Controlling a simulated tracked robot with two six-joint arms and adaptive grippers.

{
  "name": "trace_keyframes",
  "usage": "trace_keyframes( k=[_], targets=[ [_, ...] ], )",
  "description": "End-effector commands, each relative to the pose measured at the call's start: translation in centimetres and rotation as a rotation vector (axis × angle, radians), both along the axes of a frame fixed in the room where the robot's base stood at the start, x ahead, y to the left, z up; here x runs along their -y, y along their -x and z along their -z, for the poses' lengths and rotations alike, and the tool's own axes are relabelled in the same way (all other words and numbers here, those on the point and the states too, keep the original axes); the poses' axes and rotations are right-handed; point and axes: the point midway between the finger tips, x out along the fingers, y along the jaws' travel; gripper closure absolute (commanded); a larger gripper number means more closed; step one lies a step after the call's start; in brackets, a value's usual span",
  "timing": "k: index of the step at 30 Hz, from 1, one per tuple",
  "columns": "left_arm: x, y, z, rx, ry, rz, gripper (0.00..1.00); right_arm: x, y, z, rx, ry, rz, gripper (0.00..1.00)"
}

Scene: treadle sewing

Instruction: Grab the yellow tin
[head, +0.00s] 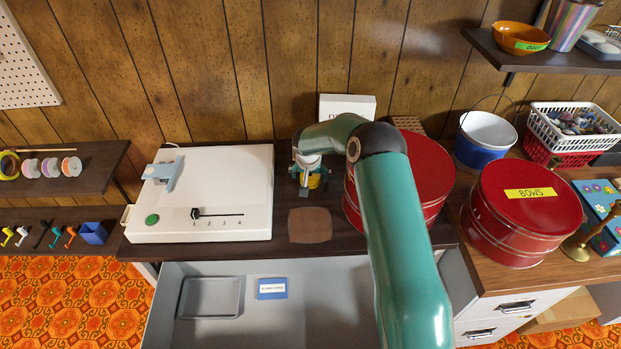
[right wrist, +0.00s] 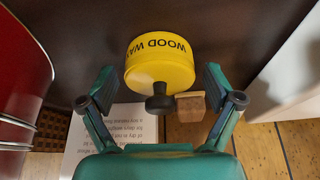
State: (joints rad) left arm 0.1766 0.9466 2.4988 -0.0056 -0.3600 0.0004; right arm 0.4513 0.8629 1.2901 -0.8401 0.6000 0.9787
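The yellow tin (right wrist: 160,62), lettered "WOOD WA…", stands in the middle of the right wrist view on the dark tabletop. In the head view only a little yellow of the tin (head: 313,181) shows, mostly covered by my right gripper (head: 308,178). In the right wrist view my right gripper (right wrist: 157,84) is open, with one finger on each side of the tin. There are visible gaps between the fingers and the tin. A dark knob (right wrist: 160,103) is in front of the tin in that view. My left gripper is not in view.
A large red tin (head: 425,172) stands close right of the gripper in the head view. A white slab (head: 225,170) with a slider lies to the left. A white card (head: 345,105) stands behind. A wooden block (right wrist: 190,106) is close to the yellow tin. An open drawer (head: 335,300) is below.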

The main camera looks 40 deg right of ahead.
Motion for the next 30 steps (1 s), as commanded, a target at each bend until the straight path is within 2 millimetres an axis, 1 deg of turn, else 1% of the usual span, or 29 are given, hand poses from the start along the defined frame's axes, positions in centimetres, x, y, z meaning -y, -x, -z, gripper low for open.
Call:
trace_keyframes(
  k=[1,2,3,10,18,23,26,29,30],
  targets=[
    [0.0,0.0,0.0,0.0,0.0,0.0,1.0,0.0,0.0,0.0,0.0,0.0,0.0,0.23],
    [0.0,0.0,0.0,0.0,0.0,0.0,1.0,0.0,0.0,0.0,0.0,0.0,0.0,0.28],
    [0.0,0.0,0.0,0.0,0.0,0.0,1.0,0.0,0.0,0.0,0.0,0.0,0.0,0.35],
    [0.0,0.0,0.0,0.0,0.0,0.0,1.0,-0.1,0.0,0.0,0.0,0.0,-0.001,0.73],
    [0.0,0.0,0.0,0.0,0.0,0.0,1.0,-0.1,-0.1,-0.1,0.001,0.0,-0.001,0.73],
    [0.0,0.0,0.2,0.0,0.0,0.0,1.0,-0.1,-0.1,-0.8,0.001,0.001,-0.002,0.74],
    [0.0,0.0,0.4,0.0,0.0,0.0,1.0,0.0,-0.2,-1.6,0.004,0.002,-0.002,0.74],
    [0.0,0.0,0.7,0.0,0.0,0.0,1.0,-0.1,-0.2,-3.0,0.005,0.002,-0.003,0.74],
    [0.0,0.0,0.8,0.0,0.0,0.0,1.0,-0.1,-0.2,-3.8,0.006,0.003,-0.001,0.74]
  ],
)
